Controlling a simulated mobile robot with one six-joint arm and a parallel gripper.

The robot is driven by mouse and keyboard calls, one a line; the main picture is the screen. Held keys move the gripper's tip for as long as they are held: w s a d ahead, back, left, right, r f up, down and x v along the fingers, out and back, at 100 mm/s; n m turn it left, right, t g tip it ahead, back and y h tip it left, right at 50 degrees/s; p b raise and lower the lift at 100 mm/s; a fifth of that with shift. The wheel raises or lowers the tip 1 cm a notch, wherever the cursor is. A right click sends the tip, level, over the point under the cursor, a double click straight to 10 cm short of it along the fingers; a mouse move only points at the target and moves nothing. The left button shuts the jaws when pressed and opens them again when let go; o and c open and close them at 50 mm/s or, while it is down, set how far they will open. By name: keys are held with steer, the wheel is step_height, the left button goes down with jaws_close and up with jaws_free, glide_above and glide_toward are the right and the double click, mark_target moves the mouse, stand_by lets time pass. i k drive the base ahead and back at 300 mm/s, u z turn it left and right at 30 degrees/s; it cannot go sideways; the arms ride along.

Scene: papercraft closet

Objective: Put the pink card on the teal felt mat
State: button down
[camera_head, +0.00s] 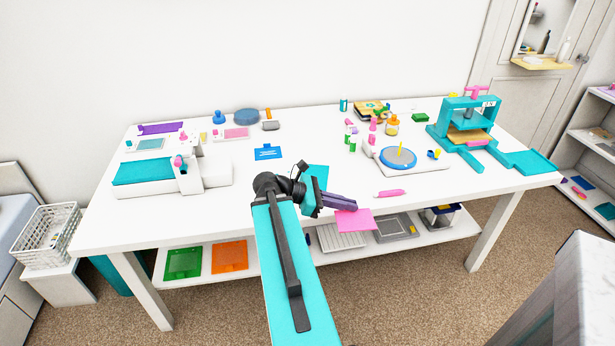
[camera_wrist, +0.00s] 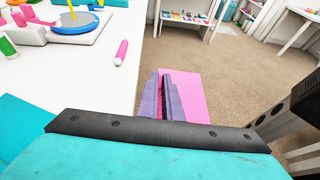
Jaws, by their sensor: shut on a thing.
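My gripper (camera_head: 340,202) is shut on the pink card (camera_head: 355,221) at the front edge of the white table. In the wrist view the purple fingers (camera_wrist: 166,97) pinch the pink card (camera_wrist: 190,92), which sticks out past them over the carpet, clear of the tabletop. A flat teal sheet, which looks like the teal felt mat (camera_head: 318,173), lies on the table just behind my gripper, partly hidden by my wrist. A teal patch at the left edge of the wrist view (camera_wrist: 18,122) appears to be the same mat.
A pink marker (camera_head: 390,193) lies right of my gripper. Behind it are a round blue turntable (camera_head: 398,157) on a white board and several small bottles. A teal press (camera_head: 468,124) stands at the right. A white machine (camera_head: 205,170) is at the left. Trays sit on the lower shelf.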

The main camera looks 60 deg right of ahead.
mark_target(325, 176)
steer(key=i, duration=1.1)
steer(key=u, duration=0.05)
